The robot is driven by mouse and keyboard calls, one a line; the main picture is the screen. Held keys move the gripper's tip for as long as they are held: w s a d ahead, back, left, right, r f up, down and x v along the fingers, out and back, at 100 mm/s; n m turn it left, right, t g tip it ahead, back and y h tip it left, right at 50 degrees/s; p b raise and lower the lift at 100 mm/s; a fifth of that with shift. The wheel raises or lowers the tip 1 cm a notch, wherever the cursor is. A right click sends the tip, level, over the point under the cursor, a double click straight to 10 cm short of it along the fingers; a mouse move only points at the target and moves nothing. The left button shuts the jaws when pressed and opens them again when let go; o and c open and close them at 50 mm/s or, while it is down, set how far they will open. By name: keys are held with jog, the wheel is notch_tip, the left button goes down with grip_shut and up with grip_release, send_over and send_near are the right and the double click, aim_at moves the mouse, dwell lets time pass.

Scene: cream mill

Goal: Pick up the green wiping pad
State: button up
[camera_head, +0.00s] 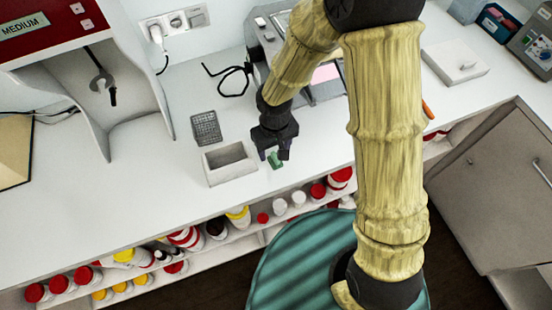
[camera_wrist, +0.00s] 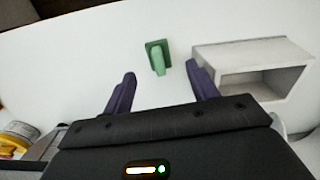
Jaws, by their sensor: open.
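The green wiping pad (camera_head: 275,160) lies on the white counter (camera_head: 120,205), to the right of a small grey box. In the wrist view the pad (camera_wrist: 157,57) shows as a flat dark green square with a lighter green raised part on it. My gripper (camera_head: 276,152) is just above and beside the pad in the head view. In the wrist view its two dark purple fingers (camera_wrist: 160,80) are spread apart with nothing between them. The pad is beyond the fingertips, roughly in line with the gap. I cannot tell the exact height of the fingers above the counter.
The open grey box (camera_head: 230,162) stands close to the pad; it also shows in the wrist view (camera_wrist: 240,53). A dark mesh tray (camera_head: 206,128) lies behind the box. A machine (camera_head: 328,85) stands behind my arm. Shelves below hold several bottles (camera_head: 186,238). The counter's front left is clear.

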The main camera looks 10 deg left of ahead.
aim_at(276, 156)
jog(key=shift+w+f+p, duration=0.15)
jog(key=shift+f+p, duration=0.25)
jog(key=shift+f, duration=2.15)
jog(key=c, duration=1.1)
jog(key=shift+r, duration=0.15)
notch_tip(276, 156, up, 10)
jog(key=shift+f, duration=0.1)
